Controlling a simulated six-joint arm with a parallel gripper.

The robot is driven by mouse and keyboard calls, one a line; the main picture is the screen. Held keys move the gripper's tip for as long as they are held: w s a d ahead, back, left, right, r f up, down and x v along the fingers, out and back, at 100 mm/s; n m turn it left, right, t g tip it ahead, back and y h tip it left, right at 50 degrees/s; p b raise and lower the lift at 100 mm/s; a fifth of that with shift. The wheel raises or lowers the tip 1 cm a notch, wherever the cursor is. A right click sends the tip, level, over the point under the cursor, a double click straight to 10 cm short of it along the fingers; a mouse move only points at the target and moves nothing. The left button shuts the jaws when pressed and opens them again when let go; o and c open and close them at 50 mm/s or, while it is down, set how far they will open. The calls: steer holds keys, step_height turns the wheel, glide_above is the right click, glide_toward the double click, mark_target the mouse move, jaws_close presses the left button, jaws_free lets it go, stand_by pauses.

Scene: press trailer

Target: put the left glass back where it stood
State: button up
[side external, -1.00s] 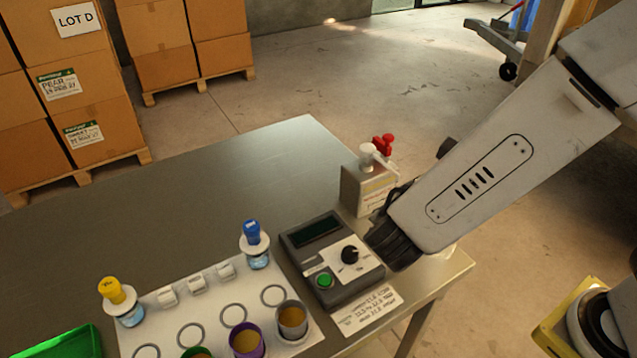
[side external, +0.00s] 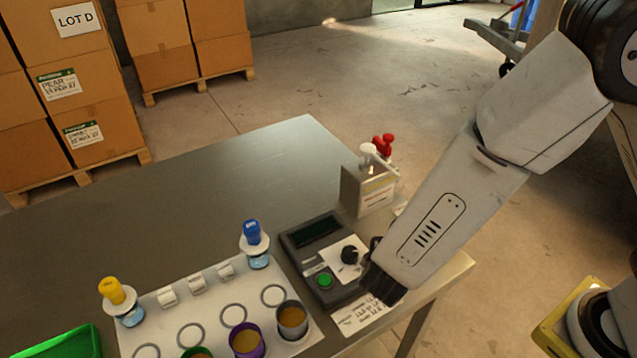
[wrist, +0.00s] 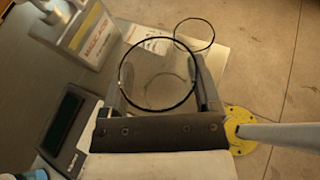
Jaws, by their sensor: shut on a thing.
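In the wrist view, a clear glass (wrist: 150,92) with a thin dark rim stands between the two fingers of my gripper (wrist: 160,76), which is shut on it. A second clear glass (wrist: 194,36) shows just beyond it, up and to the right, near the table edge. In the side view the end of my arm is low by the front right of the table, beside the grey tester box. Both glasses are hidden or too unclear to make out there. I cannot tell whether the held glass touches the table.
The tester box (side external: 320,255) with a green button and a dark knob is left of my arm. A dispenser (side external: 368,188) with red and white taps stands behind. The table's back (side external: 220,190) is clear.

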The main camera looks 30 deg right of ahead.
steer(key=shift+f, duration=1.95)
steer(key=shift+f, duration=0.1)
steer(key=shift+f, duration=1.7)
steer(key=o, duration=1.3)
steer(key=shift+f, duration=0.1)
